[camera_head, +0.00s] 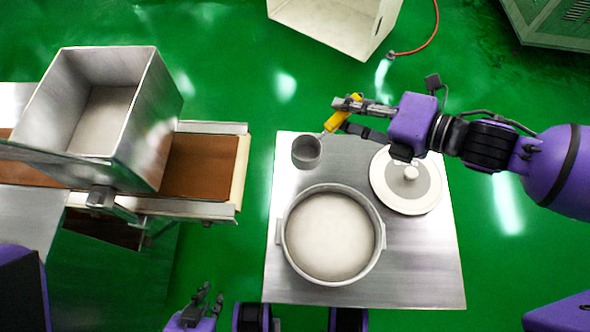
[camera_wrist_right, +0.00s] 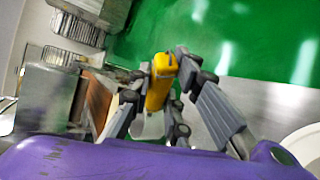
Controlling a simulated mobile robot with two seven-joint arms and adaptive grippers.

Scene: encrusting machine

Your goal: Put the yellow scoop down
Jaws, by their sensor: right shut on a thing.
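The yellow scoop (camera_head: 336,120) is in my right gripper (camera_head: 348,112), which is shut on its yellow handle. The scoop's round metal cup (camera_head: 307,151) shows over the far left corner of the metal table. I cannot tell whether the cup touches the table top. In the right wrist view the yellow handle (camera_wrist_right: 159,82) sits between the fingers, and the cup is mostly hidden behind them. My left gripper (camera_head: 208,301) is low in the head view, left of the table, and is too small to read as open or shut.
A steel hopper machine (camera_head: 113,115) with a brown belt is at left. A cream box (camera_head: 335,22) stands on the green floor behind.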

